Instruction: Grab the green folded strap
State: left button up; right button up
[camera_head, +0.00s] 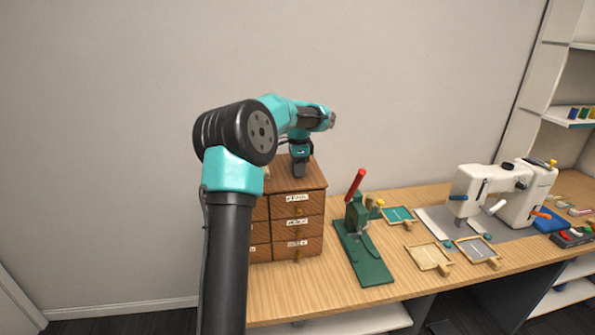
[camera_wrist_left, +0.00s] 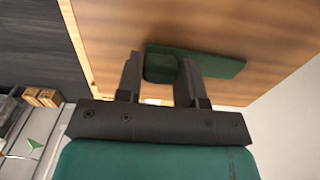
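My left gripper (camera_head: 299,171) points down at the top of a wooden drawer cabinet, and its small dark fingers hide what is under them in the head view. In the left wrist view the fingers (camera_wrist_left: 160,70) are apart. A green folded strap (camera_wrist_left: 218,67) lies on the wooden surface there, with its thicker end between the fingers and its flat part running to the right behind the right finger. The fingers flank this end; I see no clear grip on it. The strap cannot be made out in the head view. My right gripper is not in view.
The drawer cabinet (camera_head: 311,237) stands at the left end of the wooden table (camera_head: 395,293). To its right are a green press with a red lever (camera_head: 360,240), small framed trays (camera_head: 428,258) and a white sewing machine (camera_head: 508,193). A plain wall is behind.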

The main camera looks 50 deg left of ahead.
pick_arm(q)
jog(key=c, duration=0.4)
jog(key=shift+o, duration=0.2)
jog(key=shift+r, duration=0.1)
jog(key=shift+r, duration=1.75)
jog(key=s+d+r, duration=0.1)
jog(key=s+d, duration=0.9)
jog(key=d, duration=0.2)
jog(key=shift+s+r, duration=0.15)
jog(key=shift+s, duration=0.15)
